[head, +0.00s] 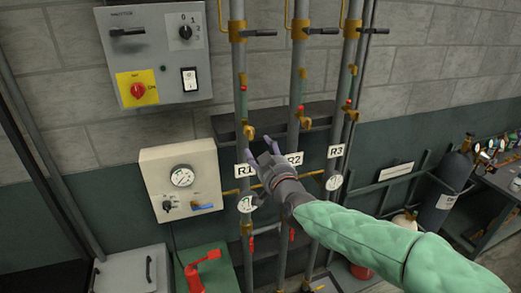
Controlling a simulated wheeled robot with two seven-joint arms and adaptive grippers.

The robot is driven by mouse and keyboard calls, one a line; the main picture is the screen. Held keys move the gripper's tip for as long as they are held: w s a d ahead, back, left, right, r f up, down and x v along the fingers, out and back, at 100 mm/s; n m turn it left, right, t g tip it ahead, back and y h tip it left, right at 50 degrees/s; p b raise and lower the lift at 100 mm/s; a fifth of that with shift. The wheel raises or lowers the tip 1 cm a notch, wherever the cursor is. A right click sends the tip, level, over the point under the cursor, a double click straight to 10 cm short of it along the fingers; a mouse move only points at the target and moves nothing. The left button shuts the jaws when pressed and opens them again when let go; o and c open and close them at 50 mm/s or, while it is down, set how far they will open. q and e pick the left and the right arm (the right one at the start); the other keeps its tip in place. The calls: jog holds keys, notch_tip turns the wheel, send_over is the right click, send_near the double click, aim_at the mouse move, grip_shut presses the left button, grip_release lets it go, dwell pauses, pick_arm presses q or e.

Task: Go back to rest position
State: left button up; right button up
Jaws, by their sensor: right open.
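My right gripper (262,143) is open and reaches in front of the vertical pipes, between the R1 label (244,171) and the R2 label (294,159). Its fingertips lie in the picture near a brass valve fitting (248,131) on the left pipe; whether they touch it I cannot tell. Nothing shows between the fingers. My right arm, in a green padded sleeve, comes in from the lower right and hides part of the lower pipes. My left gripper is not in view.
A grey control box (154,57) and a cream gauge box (181,179) hang on the wall at left. A red-handled tool (195,270) is on a green surface below. A dark gas cylinder (448,187) stands at right beside a cluttered bench (500,180).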

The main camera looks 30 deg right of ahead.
dwell(0.4)
jog(key=a+f+g+y+b, duration=0.2)
jog(key=a+f+g+b, duration=0.15)
jog(key=f, duration=1.15)
jog(key=a+f+g+y+b, duration=0.1)
jog(key=a+f+g+b, duration=0.3)
jog(key=f, duration=1.2)
jog(key=a+f+g+y+b, duration=0.15)
jog(key=a+f, duration=0.35)
jog(key=f, duration=1)
jog(key=s+a+f+g+y+b, duration=0.1)
jog(key=s+a+f+g+b, duration=0.1)
jog(key=s+f, duration=0.5)
jog(key=s+a+f+g+y+b, duration=0.1)
jog(key=s+a+f+g+b, duration=0.2)
jog(key=s+a+f, duration=0.4)
jog(key=s+a+f+g+y+b, duration=0.1)
jog(key=s+a+f+g+b, duration=0.2)
jog(key=s+f, duration=0.6)
jog(key=d+b+x, duration=0.1)
jog(key=x, duration=0.8)
jog(key=shift+s+f, duration=0.3)
jog(key=shift+f, duration=0.1)
jog(key=shift+d+y, duration=0.1)
jog(key=shift+y, duration=0.15)
